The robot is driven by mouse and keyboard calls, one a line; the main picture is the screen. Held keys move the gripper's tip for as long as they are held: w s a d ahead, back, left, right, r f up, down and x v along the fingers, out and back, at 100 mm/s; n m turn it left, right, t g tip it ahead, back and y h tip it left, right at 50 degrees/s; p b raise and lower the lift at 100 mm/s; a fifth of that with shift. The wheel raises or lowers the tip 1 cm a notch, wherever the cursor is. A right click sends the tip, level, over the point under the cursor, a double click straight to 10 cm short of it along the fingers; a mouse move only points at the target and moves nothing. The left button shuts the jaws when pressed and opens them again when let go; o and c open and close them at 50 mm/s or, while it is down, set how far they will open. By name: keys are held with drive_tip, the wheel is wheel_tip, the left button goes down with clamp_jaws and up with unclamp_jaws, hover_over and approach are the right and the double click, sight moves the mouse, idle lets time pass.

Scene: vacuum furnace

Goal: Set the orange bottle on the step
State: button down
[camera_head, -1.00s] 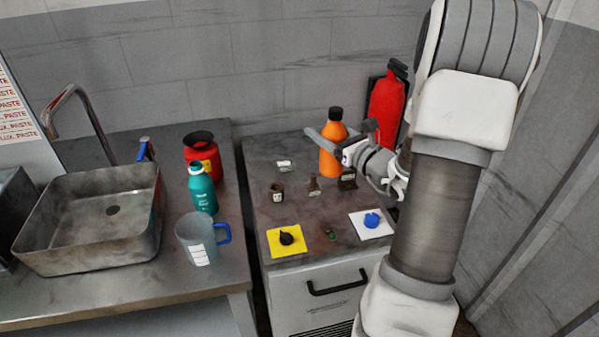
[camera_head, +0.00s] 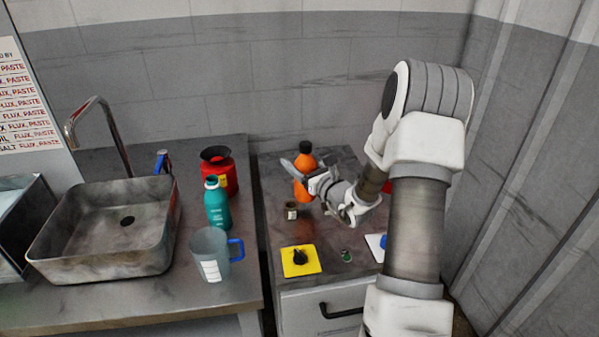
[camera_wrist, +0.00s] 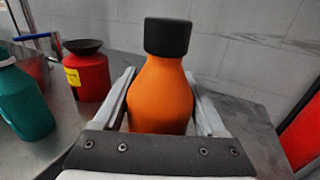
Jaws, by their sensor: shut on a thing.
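The orange bottle (camera_head: 305,174) with a black cap stands upright at the back left of the grey cabinet top (camera_head: 275,215) in the head view. My gripper (camera_head: 297,172) is shut on it. In the wrist view the orange bottle (camera_wrist: 160,95) fills the space between the two fingers. Its base is hidden, so I cannot tell whether it touches the top. I cannot make out a step in these frames.
Left of the cabinet, across a narrow gap, a metal counter holds a red container (camera_head: 219,170), a teal bottle (camera_head: 216,203), a grey mug (camera_head: 210,254) and a sink (camera_head: 100,230). A yellow plate with a black knob (camera_head: 300,260) is at the cabinet's front. A red object (camera_wrist: 303,135) is at right.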

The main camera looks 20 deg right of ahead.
drive_tip(key=shift+f, duration=1.6)
drive_tip(key=shift+f+b, duration=0.2)
drive_tip(key=shift+b, duration=0.1)
unclamp_jaws()
